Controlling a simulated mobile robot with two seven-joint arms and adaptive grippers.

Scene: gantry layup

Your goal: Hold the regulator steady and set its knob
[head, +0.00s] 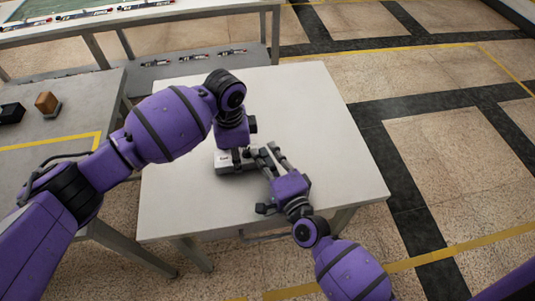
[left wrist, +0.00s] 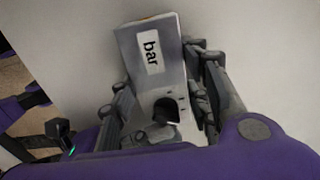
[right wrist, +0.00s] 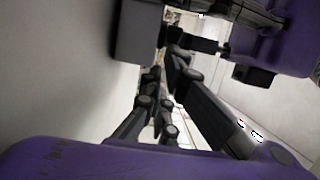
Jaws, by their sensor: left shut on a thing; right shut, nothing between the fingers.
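The regulator (head: 226,164) is a small light grey block on the white table. In the left wrist view the regulator (left wrist: 155,62) shows a white label reading "bar" and a dark round part (left wrist: 166,110), which I cannot surely tell is the knob. My left gripper (head: 240,151) comes down from above, shut on the regulator with a finger along each side. My right gripper (head: 270,150) is shut and empty beside the regulator's right end, close to the left fingers. In the right wrist view its fingers (right wrist: 165,75) point toward the left gripper and a grey block; contact is unclear.
The white table (head: 320,130) is bare to the right and in front. A grey side table (head: 70,125) at left holds a brown block (head: 46,102) and a black item (head: 11,113). A bench with several small parts stands behind.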

